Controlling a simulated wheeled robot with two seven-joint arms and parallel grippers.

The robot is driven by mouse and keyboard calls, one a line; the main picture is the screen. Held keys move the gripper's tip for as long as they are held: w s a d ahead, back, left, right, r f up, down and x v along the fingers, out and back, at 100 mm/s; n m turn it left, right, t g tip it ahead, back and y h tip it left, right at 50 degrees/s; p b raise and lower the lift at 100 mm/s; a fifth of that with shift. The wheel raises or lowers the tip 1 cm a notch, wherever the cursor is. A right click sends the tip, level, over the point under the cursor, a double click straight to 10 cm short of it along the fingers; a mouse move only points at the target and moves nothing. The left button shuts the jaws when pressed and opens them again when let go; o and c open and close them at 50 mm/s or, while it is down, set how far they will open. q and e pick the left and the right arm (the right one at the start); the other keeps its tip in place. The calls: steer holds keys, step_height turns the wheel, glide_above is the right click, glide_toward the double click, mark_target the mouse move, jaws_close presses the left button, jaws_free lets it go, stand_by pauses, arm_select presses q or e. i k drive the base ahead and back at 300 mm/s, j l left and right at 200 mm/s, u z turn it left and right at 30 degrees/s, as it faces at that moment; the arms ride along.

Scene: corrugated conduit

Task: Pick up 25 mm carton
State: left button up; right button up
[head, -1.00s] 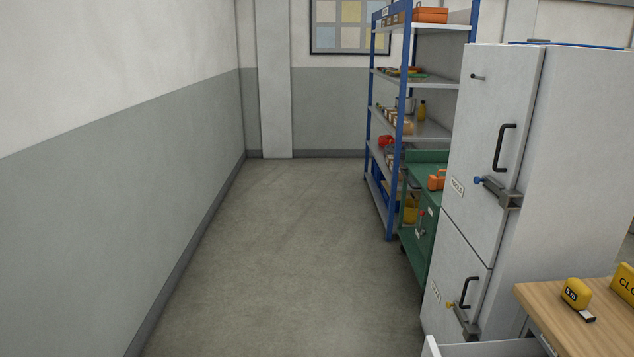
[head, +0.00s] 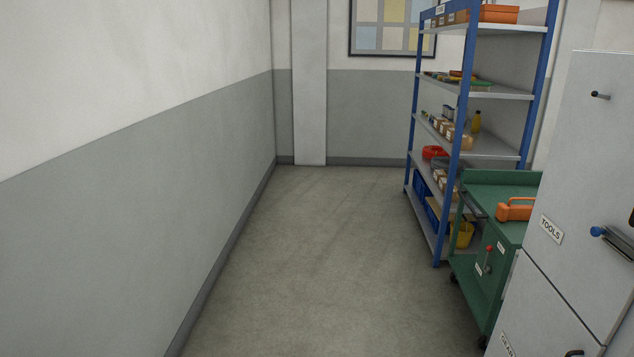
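A blue-framed shelf rack (head: 462,112) stands at the back right with several levels. Small brown cartons (head: 449,130) sit in a row on its middle shelf, and more boxes show on the top and lower shelves. The labels are too small to read, so I cannot tell which carton is the 25 mm one. Neither of my grippers is in view.
A green wheeled cart (head: 495,235) with an orange case (head: 515,209) stands in front of the rack. A grey cabinet (head: 580,200) labelled TOOLS is at the near right. The floor (head: 330,260) is clear, bounded by the left wall (head: 130,220).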

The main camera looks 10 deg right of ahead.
mark_target(442, 181)
steer(key=i+j+z, duration=0.1)
steer(key=i+z, duration=0.3)
steer(key=i, duration=1)
steer(key=i+z, duration=0.15)
steer(key=i, duration=0.55)
steer(key=i+j+z, duration=0.15)
steer(key=i, duration=0.6)
steer(key=i+z, duration=0.35)
steer(key=i, duration=0.35)
steer(key=i+j+z, duration=0.35)
steer(key=i, duration=0.3)
steer(key=l, duration=0.1)
